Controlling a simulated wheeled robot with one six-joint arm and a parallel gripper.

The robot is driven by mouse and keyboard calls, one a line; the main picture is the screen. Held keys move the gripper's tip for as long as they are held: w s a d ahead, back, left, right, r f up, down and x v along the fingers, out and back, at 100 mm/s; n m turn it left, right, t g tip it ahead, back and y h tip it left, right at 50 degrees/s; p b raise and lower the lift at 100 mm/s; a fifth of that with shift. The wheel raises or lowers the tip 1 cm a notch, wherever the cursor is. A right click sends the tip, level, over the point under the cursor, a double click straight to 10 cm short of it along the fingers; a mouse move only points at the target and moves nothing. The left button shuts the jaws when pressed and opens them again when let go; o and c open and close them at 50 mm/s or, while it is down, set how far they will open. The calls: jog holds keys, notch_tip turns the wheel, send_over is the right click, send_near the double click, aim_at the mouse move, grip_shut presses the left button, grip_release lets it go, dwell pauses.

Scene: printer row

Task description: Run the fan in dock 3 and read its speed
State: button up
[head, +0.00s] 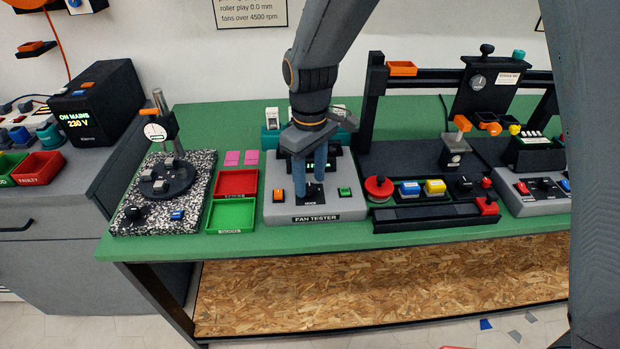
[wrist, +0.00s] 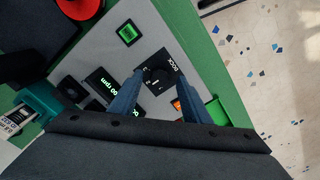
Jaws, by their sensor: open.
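The grey fan tester (head: 335,208) stands on the green bench with its label facing front. My gripper (head: 307,190) is open and points down over its black dock knob. In the wrist view the dock knob (wrist: 158,77) lies between my open blue fingertips (wrist: 159,80); I cannot tell whether they touch it. The tester's display (wrist: 103,86) shows green digits ending in "00 rpm", partly cut off. A green button (head: 345,192) is right of the knob and an orange switch (head: 279,196) is left. The fans and dock 3 are not clearly visible; my arm hides part of the tester's back.
Red tray (head: 256,184) and green tray (head: 252,216) lie left of the tester, beside a speckled plate (head: 196,220) with a dial gauge. A teal holder (wrist: 42,104) stands behind the tester.

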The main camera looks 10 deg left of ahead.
jog(key=shift+f, duration=0.6)
jog(key=c, duration=1)
jog(key=shift+c, duration=0.2)
jog(key=shift+m, duration=0.3)
jog(key=m+p, duration=0.2)
jog(key=m, duration=0.3)
jog(key=shift+r+p, duration=0.1)
jog(key=shift+p, duration=0.25)
jog(key=m+p, duration=0.2)
jog(key=m, duration=0.4)
jog(key=shift+w+a, duration=0.1)
jog(key=shift+m, duration=0.3)
